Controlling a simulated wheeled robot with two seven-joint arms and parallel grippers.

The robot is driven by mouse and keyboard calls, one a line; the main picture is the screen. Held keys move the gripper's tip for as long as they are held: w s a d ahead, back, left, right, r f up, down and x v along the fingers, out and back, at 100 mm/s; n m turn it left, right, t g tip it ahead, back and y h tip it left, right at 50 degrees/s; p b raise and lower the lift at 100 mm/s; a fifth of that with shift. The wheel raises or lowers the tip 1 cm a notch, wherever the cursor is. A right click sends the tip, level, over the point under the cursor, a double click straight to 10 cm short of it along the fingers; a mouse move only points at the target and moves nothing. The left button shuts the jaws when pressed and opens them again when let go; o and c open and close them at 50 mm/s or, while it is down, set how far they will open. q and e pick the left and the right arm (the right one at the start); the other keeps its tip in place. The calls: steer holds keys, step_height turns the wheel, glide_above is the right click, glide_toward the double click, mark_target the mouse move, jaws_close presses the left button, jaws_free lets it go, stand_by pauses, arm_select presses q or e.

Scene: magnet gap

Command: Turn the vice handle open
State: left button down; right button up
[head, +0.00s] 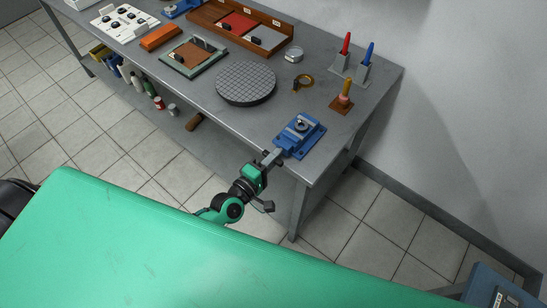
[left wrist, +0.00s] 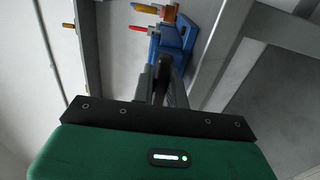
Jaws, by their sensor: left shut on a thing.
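The blue vice (head: 300,135) is at the near right corner of the grey workbench, with grey jaws on top. It also shows in the left wrist view (left wrist: 186,38), beyond my fingers. My left gripper (head: 271,158) reaches the vice's near end from the left. In the left wrist view my left gripper (left wrist: 163,88) is shut on the dark vice handle (left wrist: 163,70), which stands between the fingers. The handle is mostly hidden in the head view. My right gripper is in neither view.
The workbench (head: 235,128) also holds a round gridded plate (head: 246,83), a tape roll (head: 303,82), a yellow-handled tool on a brown base (head: 344,97), and red (head: 346,45) and blue (head: 368,53) handled tools. A green surface (head: 150,255) fills the foreground.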

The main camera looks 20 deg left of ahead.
arm_select(q)
steer(key=c, duration=1.4)
jaws_free()
steer(key=shift+s, duration=0.15)
steer(key=b+v, duration=0.4)
steer(key=v, duration=0.9)
steer(key=shift+s+a, duration=0.15)
steer(key=shift+s, duration=0.1)
